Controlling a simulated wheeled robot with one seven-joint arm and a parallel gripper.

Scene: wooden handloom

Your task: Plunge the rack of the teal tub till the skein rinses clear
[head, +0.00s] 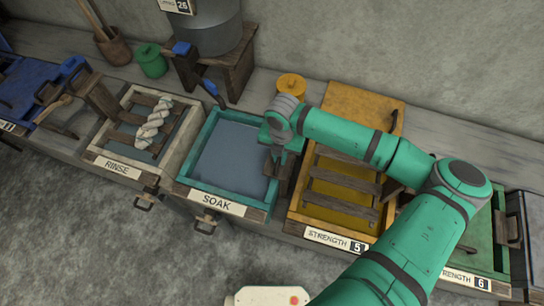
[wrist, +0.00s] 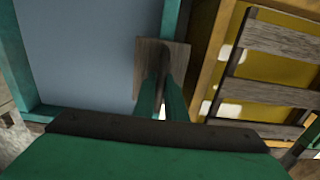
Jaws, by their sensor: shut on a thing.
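The teal tub (head: 188,150), labelled SOAK, stands left of my gripper and holds a flat blue-grey liquid (head: 232,158). No rack slats or skein show above that liquid. My gripper (head: 278,160) is at the tub's right side, shut on a dark wooden piece (head: 284,178) that looks like the rack's handle. In the wrist view the green fingers (wrist: 161,85) meet over this wooden piece (wrist: 148,58), beside the liquid (wrist: 80,55). A pale twisted skein (head: 153,121) lies across the wooden rack of the cream tub (head: 100,140), labelled RINSE.
A yellow tub (head: 296,214) with a slatted rack, labelled STRENGTH 5, stands close on the right. A green tub (head: 486,230) lies beyond it, and a blue one (head: 25,88) at far left. Behind are a yellow-lidded pot (head: 291,86) and a grey vat (head: 206,25).

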